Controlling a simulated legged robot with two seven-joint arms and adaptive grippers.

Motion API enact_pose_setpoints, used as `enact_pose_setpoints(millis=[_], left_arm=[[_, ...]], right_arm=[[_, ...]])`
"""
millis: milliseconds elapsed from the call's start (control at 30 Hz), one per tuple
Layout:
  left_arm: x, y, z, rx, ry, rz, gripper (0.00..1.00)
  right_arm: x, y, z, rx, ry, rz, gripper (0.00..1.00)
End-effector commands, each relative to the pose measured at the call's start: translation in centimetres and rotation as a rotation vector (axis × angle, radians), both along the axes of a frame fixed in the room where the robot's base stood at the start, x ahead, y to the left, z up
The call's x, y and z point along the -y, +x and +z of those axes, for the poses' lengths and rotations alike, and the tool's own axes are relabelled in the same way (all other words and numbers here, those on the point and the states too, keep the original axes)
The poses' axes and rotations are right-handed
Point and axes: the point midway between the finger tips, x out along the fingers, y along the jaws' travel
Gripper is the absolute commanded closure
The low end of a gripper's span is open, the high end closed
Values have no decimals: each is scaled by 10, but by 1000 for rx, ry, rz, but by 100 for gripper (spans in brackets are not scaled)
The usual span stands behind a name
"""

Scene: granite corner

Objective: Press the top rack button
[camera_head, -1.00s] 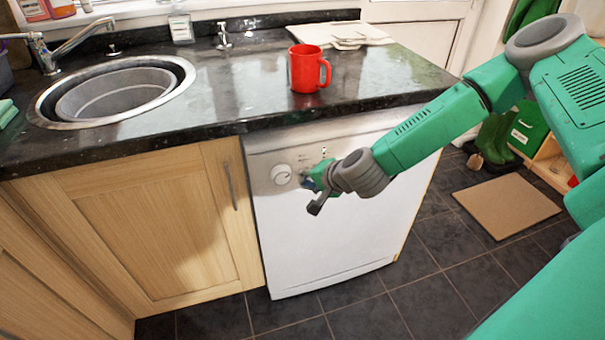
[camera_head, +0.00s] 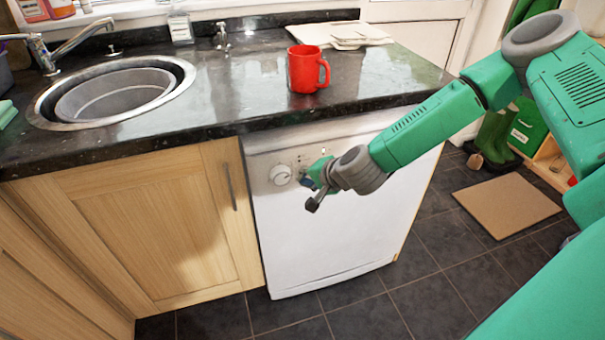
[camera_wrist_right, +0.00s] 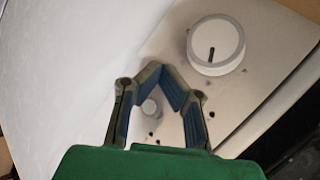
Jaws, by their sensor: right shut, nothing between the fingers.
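The white dishwasher (camera_head: 330,235) stands under the counter, with a control panel along its top front. A round white dial (camera_head: 281,174) is on the panel, and it also shows large in the right wrist view (camera_wrist_right: 215,45). A small round button (camera_wrist_right: 150,107) shows through the gap between my right fingers, with several tiny dark marks near it. I cannot read which button it is. My right gripper (camera_head: 306,181) is shut and empty, close to the panel just right of the dial. In the right wrist view its fingertips (camera_wrist_right: 154,67) meet. Contact cannot be told. My left gripper is not in view.
A red mug (camera_head: 304,70) stands on the dark counter (camera_head: 220,100) above the dishwasher. A sink (camera_head: 115,92) is at the left. A wooden cupboard (camera_head: 150,225) adjoins the dishwasher. Tiled floor is clear in front, with a brown mat (camera_head: 505,205) at right.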

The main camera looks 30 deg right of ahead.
Motion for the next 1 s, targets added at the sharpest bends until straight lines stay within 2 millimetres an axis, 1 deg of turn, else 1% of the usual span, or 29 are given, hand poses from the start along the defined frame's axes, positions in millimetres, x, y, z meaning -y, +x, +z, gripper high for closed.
enact_pose_setpoints(millis=[667,1000], left_arm=[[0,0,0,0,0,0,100],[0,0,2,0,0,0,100]], right_arm=[[1,3,0,0,-1,-1,100],[0,-9,0,0,-1,-1,100]])
